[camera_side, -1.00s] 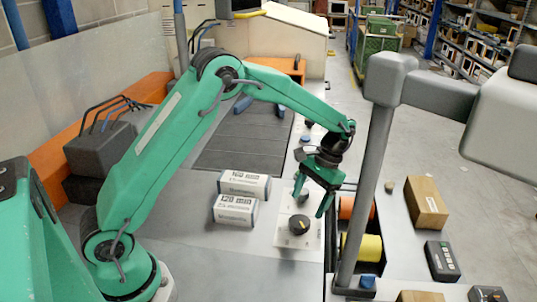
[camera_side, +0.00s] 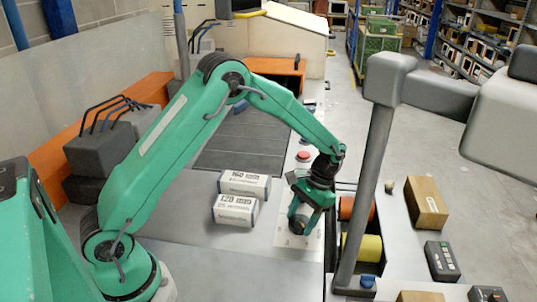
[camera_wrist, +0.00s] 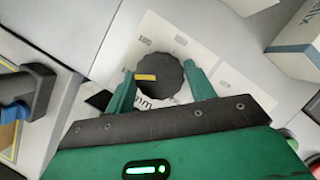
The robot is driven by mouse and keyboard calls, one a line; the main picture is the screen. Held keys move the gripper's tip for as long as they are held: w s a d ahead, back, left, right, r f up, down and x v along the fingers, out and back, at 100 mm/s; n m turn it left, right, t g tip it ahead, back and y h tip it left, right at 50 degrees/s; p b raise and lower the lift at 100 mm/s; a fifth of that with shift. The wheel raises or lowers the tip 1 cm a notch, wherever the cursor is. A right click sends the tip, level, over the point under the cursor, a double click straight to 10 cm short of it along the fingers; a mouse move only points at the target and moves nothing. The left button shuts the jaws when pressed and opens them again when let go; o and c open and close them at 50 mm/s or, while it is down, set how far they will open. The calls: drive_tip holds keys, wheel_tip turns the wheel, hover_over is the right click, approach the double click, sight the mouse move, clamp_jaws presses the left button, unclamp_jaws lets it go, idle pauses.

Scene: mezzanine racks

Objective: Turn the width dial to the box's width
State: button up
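The black round dial (camera_wrist: 165,80) sits on a white plate (camera_wrist: 155,32) in the wrist view. Its yellow mark points left. Numbers are printed around it; one at the upper left looks like 100 or 180, and others are partly covered. My gripper (camera_wrist: 160,72) has one finger on each side of the dial, close to its rim; I cannot tell whether they touch it. In the side view my gripper (camera_side: 299,222) points down over the plate and hides most of the dial. Two white printed boxes stand left of it: a nearer one (camera_side: 234,210), reading about 120 or 128, and a farther one (camera_side: 244,184).
A red button (camera_side: 304,156) lies behind my gripper. The grey table in front is clear.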

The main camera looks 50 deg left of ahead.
drive_tip(key=c, duration=0.5)
drive_tip(key=shift+o, duration=0.2)
drive_tip(key=shift+m, duration=0.3)
drive_tip(key=shift+d+m, duration=0.1)
drive_tip(key=shift+m, duration=1)
drive_tip(key=o, duration=1)
drive_tip(key=shift+c, duration=0.2)
drive_tip(key=v, duration=0.8)
